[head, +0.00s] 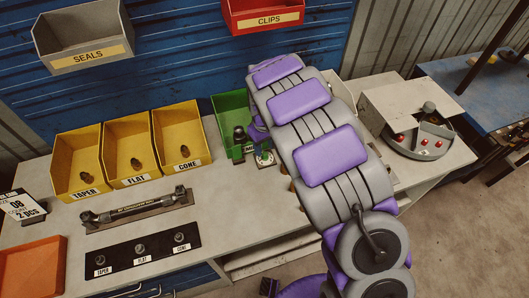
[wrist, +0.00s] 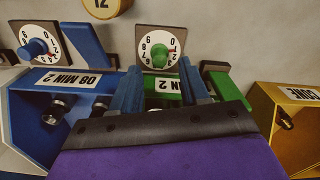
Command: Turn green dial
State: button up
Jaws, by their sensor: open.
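A label reading "MIN 2" (wrist: 162,85) shows between the fingers, on a green bin.
A blue dial (wrist: 35,48) on a similar plate and a blue bin (wrist: 60,115) stand left in the wrist view. A yellow bin (wrist: 298,125) is at right.

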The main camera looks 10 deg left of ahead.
aim_at(265, 152)
jog(key=shift+f, duration=1.75)
jog(key=shift+c, duration=0.3)
grip_shut()
